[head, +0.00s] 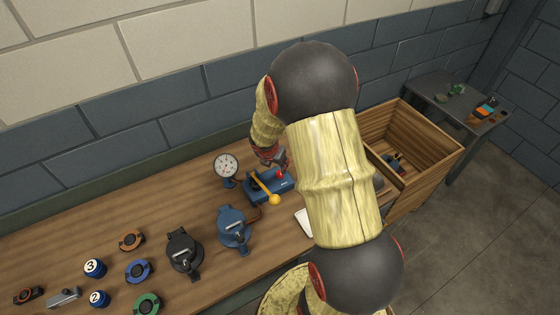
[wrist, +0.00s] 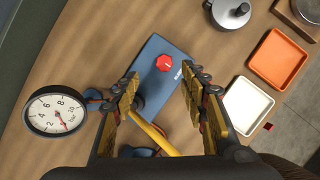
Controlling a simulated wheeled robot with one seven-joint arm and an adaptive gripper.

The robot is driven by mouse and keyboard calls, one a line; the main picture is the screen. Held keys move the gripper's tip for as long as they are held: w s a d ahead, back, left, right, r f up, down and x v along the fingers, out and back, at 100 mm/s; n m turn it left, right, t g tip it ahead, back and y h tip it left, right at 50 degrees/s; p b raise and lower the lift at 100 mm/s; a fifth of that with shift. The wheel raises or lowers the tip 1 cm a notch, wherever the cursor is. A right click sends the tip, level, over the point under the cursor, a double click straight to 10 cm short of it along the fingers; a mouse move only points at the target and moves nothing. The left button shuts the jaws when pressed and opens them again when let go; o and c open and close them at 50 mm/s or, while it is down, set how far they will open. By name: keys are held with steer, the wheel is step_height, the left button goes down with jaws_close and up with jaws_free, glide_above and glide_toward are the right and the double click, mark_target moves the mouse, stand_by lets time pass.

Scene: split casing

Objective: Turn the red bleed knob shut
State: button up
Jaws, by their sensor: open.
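The red bleed knob (wrist: 165,62) sits on the far end of a blue block (wrist: 152,92) in the wrist view. In the head view the knob (head: 281,174) is a small red spot on the blue block (head: 284,187), just below my gripper (head: 271,158). In the wrist view my gripper (wrist: 160,76) is open, with one finger on each side of the block in the picture. The knob shows slightly beyond the fingertips, with nothing seen between them and it. My arm hides part of the bench in the head view.
A dial gauge (head: 226,166) stands left. Orange (wrist: 279,58) and white (wrist: 247,105) trays lie right. Several valves and caps cover the bench's left; a wooden crate (head: 437,165) stands right.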

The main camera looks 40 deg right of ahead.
mark_target(280, 174)
steer(key=shift+n, duration=0.9)
steer(key=x, duration=0.3)
steer(key=b+x, duration=0.1)
steer(key=x, duration=0.2)
steer(key=s+x, duration=0.1)
steer(key=x, duration=0.2)
steer(key=shift+w+f+b, duration=0.1)
steer(key=shift+f+b, duration=0.2)
steer(key=shift+f, duration=0.2)
steer(key=shift+c, duration=0.4)
jaws_close()
